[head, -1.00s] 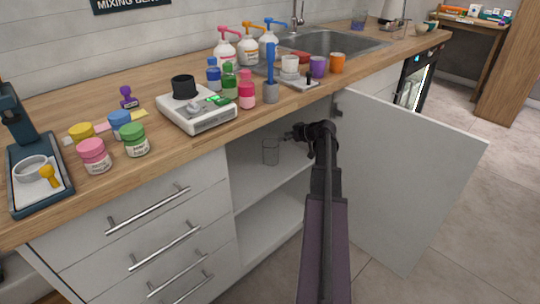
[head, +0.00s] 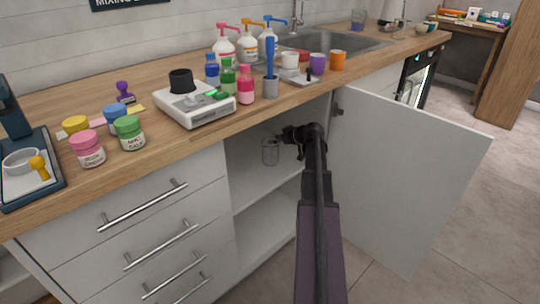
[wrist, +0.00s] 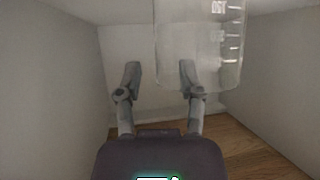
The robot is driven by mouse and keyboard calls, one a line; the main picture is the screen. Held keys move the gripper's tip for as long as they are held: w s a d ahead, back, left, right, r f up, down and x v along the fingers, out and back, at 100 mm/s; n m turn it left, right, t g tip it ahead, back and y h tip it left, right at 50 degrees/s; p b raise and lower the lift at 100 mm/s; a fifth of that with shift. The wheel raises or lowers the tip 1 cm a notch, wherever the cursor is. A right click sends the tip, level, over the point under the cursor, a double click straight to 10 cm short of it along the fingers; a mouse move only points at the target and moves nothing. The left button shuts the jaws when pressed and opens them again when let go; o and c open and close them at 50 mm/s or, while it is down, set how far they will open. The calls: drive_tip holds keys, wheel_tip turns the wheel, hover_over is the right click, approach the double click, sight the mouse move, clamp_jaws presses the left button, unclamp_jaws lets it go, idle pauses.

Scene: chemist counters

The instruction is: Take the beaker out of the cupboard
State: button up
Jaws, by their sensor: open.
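The beaker (head: 270,154) is clear glass and stands upright on the upper shelf inside the open cupboard (head: 250,186). In the wrist view the beaker (wrist: 215,55) fills the top centre-right, with white markings on its right side; its top is cut off. My gripper (head: 286,137) reaches into the cupboard at the beaker's upper right in the head view. In the wrist view my gripper (wrist: 159,76) is open and empty. Its right finger overlaps the beaker's left part, and its left finger lies outside the beaker's left edge. I cannot tell whether they touch.
The cupboard door (head: 410,170) is swung open to the right of my arm. The counter (head: 180,145) above carries jars, bottles and a scale (head: 195,108). Drawers (head: 150,235) stand left of the opening. A lower shelf (head: 268,228) looks empty.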

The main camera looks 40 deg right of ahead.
clamp_jaws()
drive_tip(key=shift+r, duration=0.15)
idle(0.5)
wheel_tip(320, 180, up, 7)
drive_tip(key=p, duration=0.8)
drive_tip(key=s+a+b, duration=0.1)
drive_tip(key=a, duration=1.9)
drive_tip(key=shift+s, duration=0.3)
